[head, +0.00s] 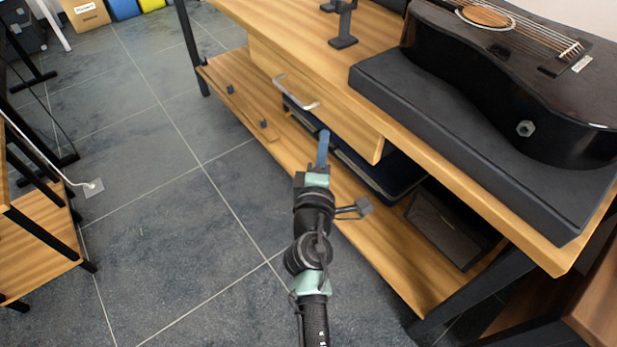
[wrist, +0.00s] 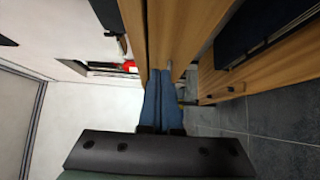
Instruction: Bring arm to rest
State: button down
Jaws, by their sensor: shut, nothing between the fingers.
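My arm reaches up from the bottom middle of the head view, over the grey floor and the front edge of the lower shelf. My gripper (head: 324,136) ends in blue fingers in front of the wooden drawer (head: 330,112) of the workbench. In the wrist view the two blue fingers of my gripper (wrist: 165,85) lie side by side, shut and empty. Wood panels show just past the fingertips in the wrist view. I cannot tell whether the fingertips touch the wood.
The workbench (head: 400,110) carries a black guitar (head: 530,85) on a dark case (head: 480,150). A metal drawer handle (head: 295,93) sticks out near my fingers. Dark cases lie on the lower shelf (head: 375,235). Another wooden shelf (head: 40,245) stands at left. The tiled floor (head: 150,180) between is clear.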

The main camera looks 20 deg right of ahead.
jog(key=v, duration=0.7)
jog(key=shift+f, duration=0.15)
jog(key=w+a+r+m+t, duration=0.1)
jog(key=a+r+m, duration=0.15)
jog(key=r, duration=0.65)
jog(key=a+r+m+t, duration=0.15)
jog(key=r+m, duration=0.25)
jog(key=r, duration=0.5)
jog(key=w+a+r+m+t, duration=0.1)
jog(key=r+m+t, duration=0.15)
jog(key=r, duration=0.65)
jog(key=s+a+r+m+t+y+p, duration=0.1)
jog(key=s+a+r+t+y, duration=0.2)
jog(key=r, duration=0.6)
jog(key=s+a+r+m+t+y, duration=0.1)
jog(key=s+a+r+y, duration=0.25)
jog(key=s+r, duration=0.35)
jog(key=s+a+r+m+t+y+p, duration=0.1)
jog(key=s+a+r+t+y, duration=0.2)
jog(key=r, duration=0.7)
notch_tip(320, 180, up, 30)
jog(key=h+p, duration=0.1)
jog(key=p, duration=2.9)
jog(key=shift+w+a+m+g+p, duration=0.15)
jog(key=shift+w+m+g+p, duration=0.1)
jog(key=shift+m+g+p, duration=0.05)
